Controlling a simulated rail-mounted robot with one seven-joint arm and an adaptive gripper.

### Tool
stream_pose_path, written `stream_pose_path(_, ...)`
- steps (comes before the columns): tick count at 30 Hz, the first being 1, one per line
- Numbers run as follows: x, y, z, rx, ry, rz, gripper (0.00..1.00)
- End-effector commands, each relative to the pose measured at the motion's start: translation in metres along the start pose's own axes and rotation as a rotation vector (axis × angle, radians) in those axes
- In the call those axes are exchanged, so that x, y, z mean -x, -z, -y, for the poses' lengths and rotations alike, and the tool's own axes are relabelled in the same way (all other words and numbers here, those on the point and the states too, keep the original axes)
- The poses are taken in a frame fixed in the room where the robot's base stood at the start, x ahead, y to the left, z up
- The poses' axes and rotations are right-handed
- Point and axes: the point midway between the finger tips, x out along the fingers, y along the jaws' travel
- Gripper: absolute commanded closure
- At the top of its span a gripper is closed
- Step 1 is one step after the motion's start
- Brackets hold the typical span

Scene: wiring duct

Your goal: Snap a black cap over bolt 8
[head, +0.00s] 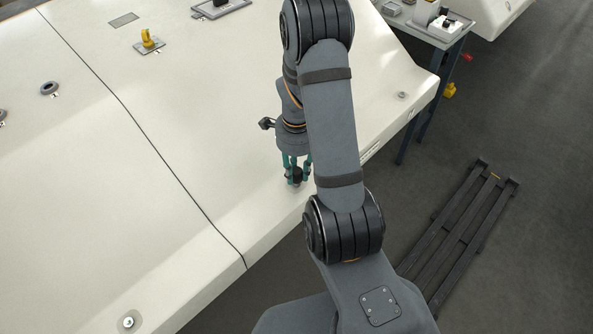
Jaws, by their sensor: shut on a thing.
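My gripper (298,166) has teal fingers and points down at the pale panel's right-hand edge area. It is shut on a small black piece, which looks like the black cap (297,174). The cap is low, close to the panel surface; I cannot tell whether it touches anything. A small light patch shows just under the fingers, perhaps part of a bolt, but my gripper and arm hide most of that spot. No number is readable, so I cannot tell which fitting is bolt 8.
The large pale panel (190,130) has a dark seam. Fittings on it include a bolt (129,322), a dark ring (49,88), a light ring (402,95) and a yellow part (148,42). A side table (425,32) stands top right; a dark rack (465,230) lies on the floor.

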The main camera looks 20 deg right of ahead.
Motion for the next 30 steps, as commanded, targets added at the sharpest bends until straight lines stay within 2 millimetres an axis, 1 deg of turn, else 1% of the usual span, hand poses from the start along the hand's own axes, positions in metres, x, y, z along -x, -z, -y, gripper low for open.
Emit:
stream_pose_path(13,-0.001,0.000,0.000,0.000,0.000,0.000,0.85)
stream_pose_path(30,-0.014,0.000,0.000,0.000,0.000,0.000,0.85)
